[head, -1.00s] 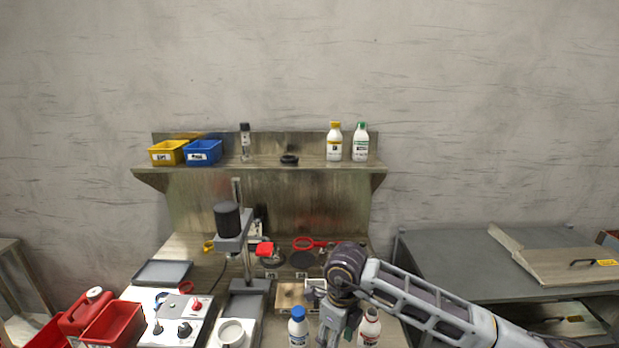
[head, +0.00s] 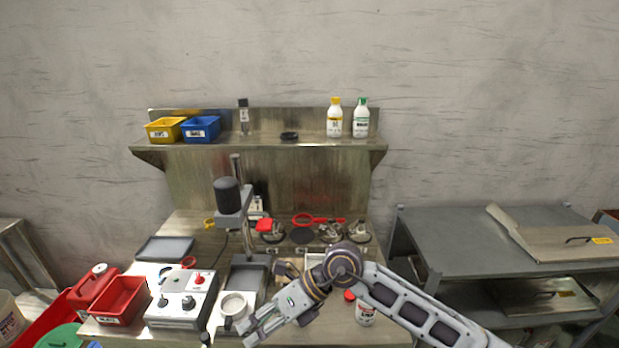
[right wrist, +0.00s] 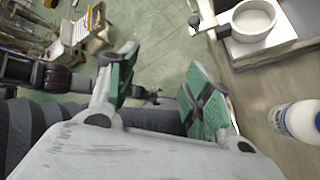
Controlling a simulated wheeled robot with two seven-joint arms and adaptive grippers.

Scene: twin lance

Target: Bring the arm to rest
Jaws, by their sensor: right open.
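My right arm reaches in from the lower right of the head view, over the front of the bench (head: 215,225). Its gripper (head: 252,334) points down and left beside a white cup (head: 233,304), near the bottom edge. In the right wrist view the two green-padded fingers (right wrist: 160,85) stand wide apart with nothing between them, and the floor shows beyond. A white bottle with a blue band (right wrist: 300,121) is right of the fingers there.
A grey control box (head: 180,298) and red bin (head: 118,300) stand left on the bench. A stand with a dark cylinder (head: 228,196) rises behind. A red-capped bottle (head: 365,312) is under my forearm. A grey table (head: 470,240) stands right.

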